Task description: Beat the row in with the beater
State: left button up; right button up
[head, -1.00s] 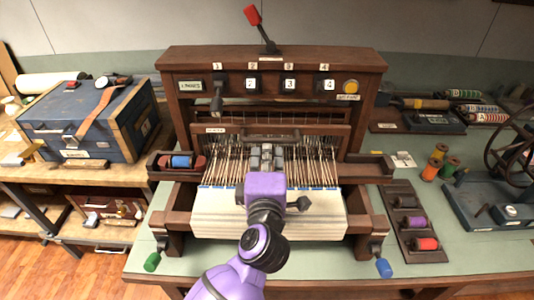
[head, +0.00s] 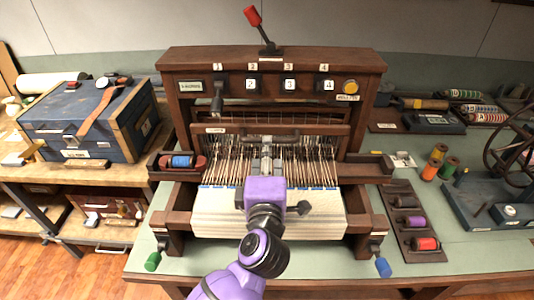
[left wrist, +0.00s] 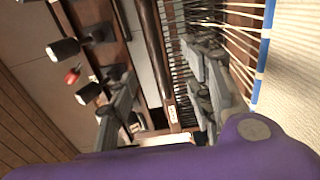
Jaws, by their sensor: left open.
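The beater (head: 318,130) is a dark wooden crossbar with a small pale label, across the loom (head: 350,62) behind the warp threads (head: 222,165). My left gripper (head: 266,145), on the purple arm, reaches over the pale woven cloth (head: 215,212) to the middle of the beater. It is open. In the left wrist view its grey fingers (left wrist: 165,100) stand apart, with the beater bar and its label (left wrist: 172,113) seen between them. I cannot tell whether either finger touches the bar. My right gripper is not in view.
A red-knobbed lever (head: 254,18) stands on top of the loom. A shuttle with blue thread (head: 181,161) lies in the left side tray. A spool rack (head: 412,225) stands at right, and a blue case (head: 85,125) at left.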

pick_arm(q)
jog(key=s+p, duration=0.1)
jog(key=s, duration=0.6)
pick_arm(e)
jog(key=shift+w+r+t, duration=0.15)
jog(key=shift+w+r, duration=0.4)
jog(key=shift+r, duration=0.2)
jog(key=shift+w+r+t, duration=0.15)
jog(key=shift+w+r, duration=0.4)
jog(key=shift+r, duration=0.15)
